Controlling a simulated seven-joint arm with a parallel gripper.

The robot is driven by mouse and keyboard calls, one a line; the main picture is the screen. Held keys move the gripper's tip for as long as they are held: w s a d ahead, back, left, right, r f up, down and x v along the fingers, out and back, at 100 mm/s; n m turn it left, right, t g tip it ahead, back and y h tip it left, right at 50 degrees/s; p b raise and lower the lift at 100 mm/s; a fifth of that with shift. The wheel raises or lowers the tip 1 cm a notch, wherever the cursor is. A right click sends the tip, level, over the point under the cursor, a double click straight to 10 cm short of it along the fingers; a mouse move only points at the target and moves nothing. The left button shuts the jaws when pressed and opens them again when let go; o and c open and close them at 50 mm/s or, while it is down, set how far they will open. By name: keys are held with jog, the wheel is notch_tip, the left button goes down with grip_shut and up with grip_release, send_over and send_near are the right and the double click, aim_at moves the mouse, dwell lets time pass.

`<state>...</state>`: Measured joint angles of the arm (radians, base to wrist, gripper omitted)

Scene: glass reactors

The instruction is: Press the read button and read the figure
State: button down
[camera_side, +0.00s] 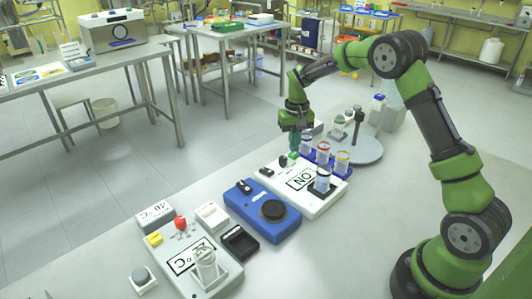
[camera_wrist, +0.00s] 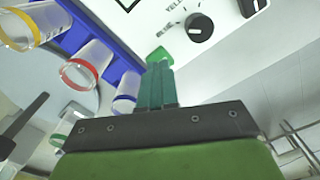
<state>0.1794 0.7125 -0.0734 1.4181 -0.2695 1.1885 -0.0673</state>
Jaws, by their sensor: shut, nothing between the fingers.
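The white instrument (camera_side: 327,203) stands on the bench with a black knob and a panel (camera_side: 301,181) of large dark letters, apparently upside down; I cannot tell whether they read "ON" or "NO". A clear vessel (camera_side: 322,182) sits on it. My gripper (camera_side: 294,156) is shut and empty, pointing down over its far end. In the wrist view, the shut teal fingertips (camera_wrist: 158,68) lie over a bright green part (camera_wrist: 159,54), perhaps a button, beside the knob (camera_wrist: 199,27) marked "YELL" and "BLUE". The fingers partly hide the green part; contact is unclear.
A blue rack (camera_wrist: 112,30) holds ringed vials close beside my fingers, including a red-ringed one (camera_wrist: 85,65). A blue stirrer-like device (camera_side: 262,210) and a grey device (camera_side: 205,268) stand nearer the camera. A round stand base (camera_side: 362,150) is behind to the right.

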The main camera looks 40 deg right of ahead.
jog(key=shift+f, duration=0.9)
jog(key=shift+r, duration=3.6)
jog(key=shift+f, duration=0.3)
jog(key=s+a+r+t, duration=0.2)
jog(key=s+a+r, duration=0.2)
jog(key=s, duration=0.4)
jog(key=s+a+r+n+t+y, duration=0.1)
jog(key=s+a+r+t, duration=0.1)
jog(key=s+a+r, duration=0.3)
jog(key=s+a+r+n+t+y, duration=0.1)
jog(key=s+a+r+t, duration=0.2)
jog(key=s, duration=0.9)
jog(key=a+r, duration=0.1)
jog(key=a, duration=0.1)
jog(key=shift+a+r, duration=0.25)
jog(key=shift+a, duration=0.05)
